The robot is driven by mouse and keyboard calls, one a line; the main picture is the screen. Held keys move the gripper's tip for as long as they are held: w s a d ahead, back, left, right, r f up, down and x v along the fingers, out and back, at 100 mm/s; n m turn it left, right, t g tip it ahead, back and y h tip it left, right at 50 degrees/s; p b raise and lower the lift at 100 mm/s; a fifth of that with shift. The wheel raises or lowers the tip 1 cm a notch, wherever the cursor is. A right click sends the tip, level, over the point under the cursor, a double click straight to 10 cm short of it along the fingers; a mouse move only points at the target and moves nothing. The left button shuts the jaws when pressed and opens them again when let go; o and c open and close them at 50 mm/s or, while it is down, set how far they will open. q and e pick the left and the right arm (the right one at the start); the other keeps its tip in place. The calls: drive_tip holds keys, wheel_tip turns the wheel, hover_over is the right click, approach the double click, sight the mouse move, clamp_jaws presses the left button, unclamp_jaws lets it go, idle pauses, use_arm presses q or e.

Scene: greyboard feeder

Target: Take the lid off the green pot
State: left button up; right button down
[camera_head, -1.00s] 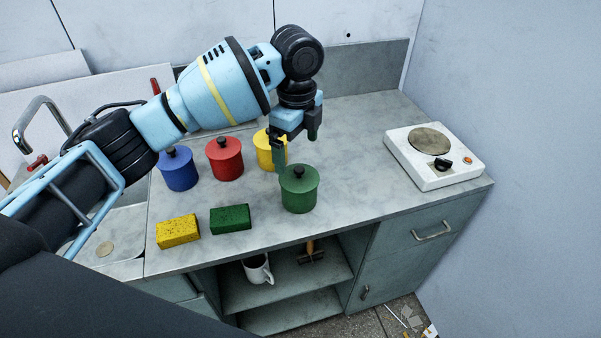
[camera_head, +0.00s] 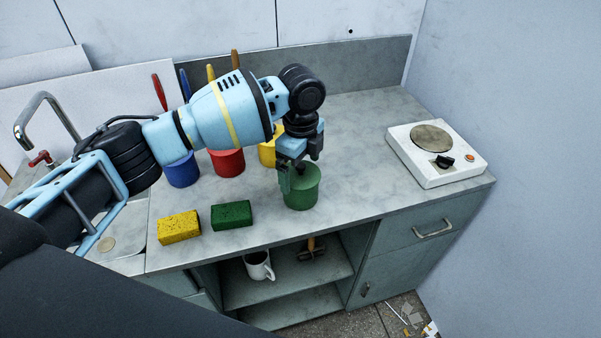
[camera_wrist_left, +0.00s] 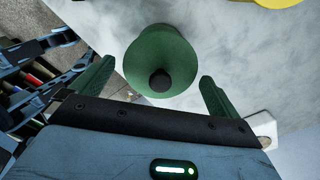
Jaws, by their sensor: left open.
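The green pot (camera_head: 301,198) stands on the counter, right of the other pots. Its green lid (camera_wrist_left: 160,55) is on it, with a dark round knob (camera_wrist_left: 160,80) on top. My left gripper (camera_head: 300,176) is right over the lid, pointing down, with its fingers around the knob's level in the head view. In the left wrist view the open fingers (camera_wrist_left: 156,84) stand on either side of the knob, apart from it. The gripper hides part of the lid in the head view. My right gripper is not in view.
Blue (camera_head: 182,172), red (camera_head: 227,163) and yellow (camera_head: 267,152) pots stand behind to the left, partly behind my arm. A yellow sponge (camera_head: 179,227) and a green sponge (camera_head: 231,214) lie in front. A hotplate (camera_head: 434,168) stands right, with free counter between.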

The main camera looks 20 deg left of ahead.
sight(301, 167)
use_arm(q)
drive_tip(key=shift+c, duration=0.4)
drive_tip(key=c, duration=0.8)
drive_tip(key=shift+o, duration=0.2)
drive_tip(key=shift+r, duration=0.45)
drive_tip(key=r, duration=0.2)
drive_tip(key=shift+s+d+r, duration=0.1)
drive_tip(key=shift+s+r, duration=0.25)
drive_tip(key=shift+r, duration=0.05)
drive_tip(key=s+d+r+p, duration=0.1)
drive_tip(key=s+d+p, duration=0.1)
drive_tip(key=s, duration=1.3)
drive_tip(key=shift+d+r, duration=0.15)
drive_tip(key=shift+d, duration=0.35)
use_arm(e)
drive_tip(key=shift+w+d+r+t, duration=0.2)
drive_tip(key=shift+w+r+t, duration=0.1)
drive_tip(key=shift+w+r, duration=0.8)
